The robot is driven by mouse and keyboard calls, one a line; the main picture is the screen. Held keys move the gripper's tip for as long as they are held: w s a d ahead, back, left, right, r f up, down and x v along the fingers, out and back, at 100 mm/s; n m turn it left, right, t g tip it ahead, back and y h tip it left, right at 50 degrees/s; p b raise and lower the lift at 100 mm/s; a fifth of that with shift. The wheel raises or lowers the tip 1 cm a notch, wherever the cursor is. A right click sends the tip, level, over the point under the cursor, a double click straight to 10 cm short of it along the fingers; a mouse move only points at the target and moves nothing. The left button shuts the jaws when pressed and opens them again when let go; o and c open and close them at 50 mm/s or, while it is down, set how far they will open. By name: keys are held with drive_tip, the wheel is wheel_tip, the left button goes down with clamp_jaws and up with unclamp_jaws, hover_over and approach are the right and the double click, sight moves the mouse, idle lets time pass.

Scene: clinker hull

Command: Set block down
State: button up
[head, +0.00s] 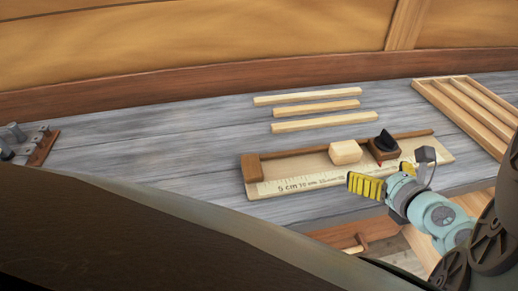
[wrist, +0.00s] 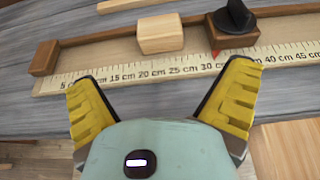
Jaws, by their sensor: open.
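A pale wooden block (head: 345,152) rests on the measuring board (head: 262,187), against or close to its dark back rail. The block (wrist: 160,33) also shows in the wrist view, just behind the ruler strip (wrist: 150,74), at about the 20 to 25 cm marks. A brown stop with a black knob (head: 384,146) and a red pointer sits to the right of the block, apart from it. My gripper (head: 366,186) is at the board's front edge. In the wrist view my gripper (wrist: 160,98) has its yellow fingers spread wide with nothing between them, in front of the block.
Several thin pale strips (head: 316,107) lie behind the board. A slatted wooden rack (head: 468,105) stands at the right. A brown piece with metal fittings (head: 42,147) lies at the far left. The grey bench (head: 150,140) is clear left of the board.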

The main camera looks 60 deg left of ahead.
drive_tip(key=shift+v, duration=0.8)
